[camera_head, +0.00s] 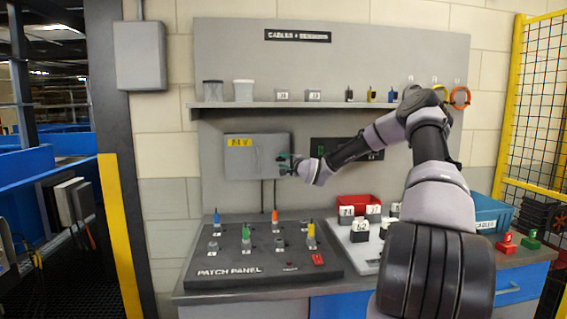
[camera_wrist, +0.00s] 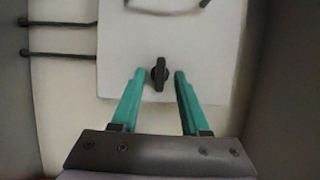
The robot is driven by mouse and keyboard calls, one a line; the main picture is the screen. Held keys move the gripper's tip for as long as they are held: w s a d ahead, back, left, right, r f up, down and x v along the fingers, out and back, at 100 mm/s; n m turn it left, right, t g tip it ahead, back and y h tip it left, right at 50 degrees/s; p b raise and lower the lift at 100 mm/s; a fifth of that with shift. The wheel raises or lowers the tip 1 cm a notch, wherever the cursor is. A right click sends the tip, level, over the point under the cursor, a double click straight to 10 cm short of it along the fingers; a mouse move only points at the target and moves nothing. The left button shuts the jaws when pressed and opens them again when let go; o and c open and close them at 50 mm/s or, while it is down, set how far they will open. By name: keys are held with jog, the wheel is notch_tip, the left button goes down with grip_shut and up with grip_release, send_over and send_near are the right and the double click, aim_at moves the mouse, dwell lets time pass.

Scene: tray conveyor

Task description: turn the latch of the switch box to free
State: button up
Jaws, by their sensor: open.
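The switch box (camera_head: 254,158) is a grey box with a yellow label, mounted on the grey back panel above the patch panel. Its pale front fills much of the wrist view (camera_wrist: 200,60). The latch (camera_wrist: 160,74) is a small black knob near the edge of that front. In the wrist view my gripper (camera_wrist: 159,74) has its two green fingers apart, one on each side of the latch. I see gaps between the fingers and the latch. In the head view my gripper (camera_head: 287,163) is at the box's right side, and the latch is hard to make out there.
The patch panel (camera_head: 205,283) with coloured plugs lies on the bench below. A shelf (camera_head: 330,105) with cups and small parts runs above the box. A red bin (camera_head: 358,203) and labelled blocks stand to the right. Two dark cables (camera_head: 275,193) hang under the box.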

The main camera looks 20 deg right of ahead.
grip_shut()
jog(key=shift+a+n, duration=0.1)
jog(key=shift+n, duration=0.2)
jog(key=n, duration=0.1)
jog(key=n+g, duration=0.1)
jog(key=n+h, duration=0.1)
jog(key=shift+a+r+n+g, duration=0.1)
jog(key=shift+r+n+g, duration=0.2)
jog(key=shift+n, duration=0.1)
jog(key=n, duration=0.1)
jog(key=n+g+h, duration=0.1)
jog(key=n, duration=0.1)
jog(key=shift+a+r+h, duration=0.1)
jog(key=shift+a+h, duration=0.05)
jog(key=shift+h, duration=0.15)
jog(key=n+h, duration=0.1)
jog(key=n+g, duration=0.1)
jog(key=n, duration=0.1)
jog(key=shift+w+a+r+n+h, duration=0.1)
jog(key=shift+a+n+h, duration=0.1)
jog(key=shift+n+h, duration=1.1)
jog(key=shift+n, duration=0.2)
jog(key=shift+g, duration=0.3)
